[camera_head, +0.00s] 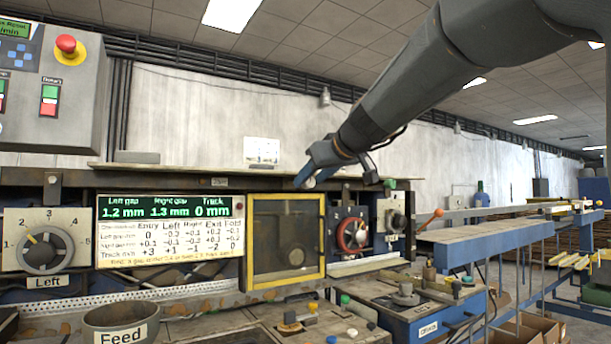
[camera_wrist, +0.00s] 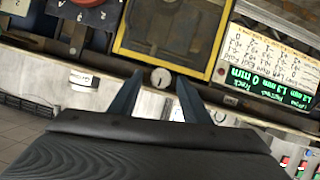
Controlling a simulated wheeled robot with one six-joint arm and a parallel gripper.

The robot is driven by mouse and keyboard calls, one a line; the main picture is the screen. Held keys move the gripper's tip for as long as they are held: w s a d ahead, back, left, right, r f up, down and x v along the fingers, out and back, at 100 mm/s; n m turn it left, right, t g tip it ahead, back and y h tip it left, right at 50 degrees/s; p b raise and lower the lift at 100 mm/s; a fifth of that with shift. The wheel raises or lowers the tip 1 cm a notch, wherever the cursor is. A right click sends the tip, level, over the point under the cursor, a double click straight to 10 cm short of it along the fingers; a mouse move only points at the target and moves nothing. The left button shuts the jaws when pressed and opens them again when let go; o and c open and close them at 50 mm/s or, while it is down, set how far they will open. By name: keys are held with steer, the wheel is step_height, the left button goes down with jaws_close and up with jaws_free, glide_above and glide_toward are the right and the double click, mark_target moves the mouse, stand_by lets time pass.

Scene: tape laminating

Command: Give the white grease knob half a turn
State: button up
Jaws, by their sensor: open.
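A small round white knob (camera_wrist: 161,78) with a dark pointer mark sits just beyond the edge of the yellow-framed window (camera_wrist: 176,25) in the wrist view. I take it to be the white grease knob. It shows as a small pale spot (camera_head: 310,183) above the same window in the head view, partly hidden by my gripper. My gripper (camera_head: 311,177) is open, with its blue fingers above the window. In the wrist view the fingertips of my gripper (camera_wrist: 159,76) lie either side of the knob. I cannot tell whether they touch it.
A ledge (camera_head: 200,176) runs along the top. A Feed bowl (camera_head: 122,322) and loose bench parts lie below.

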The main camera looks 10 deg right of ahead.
steer(key=shift+w+a+f, duration=0.1)
steer(key=shift+w, duration=0.15)
steer(key=c, duration=1)
steer(key=shift+c, duration=0.2)
steer(key=shift+b, duration=0.35)
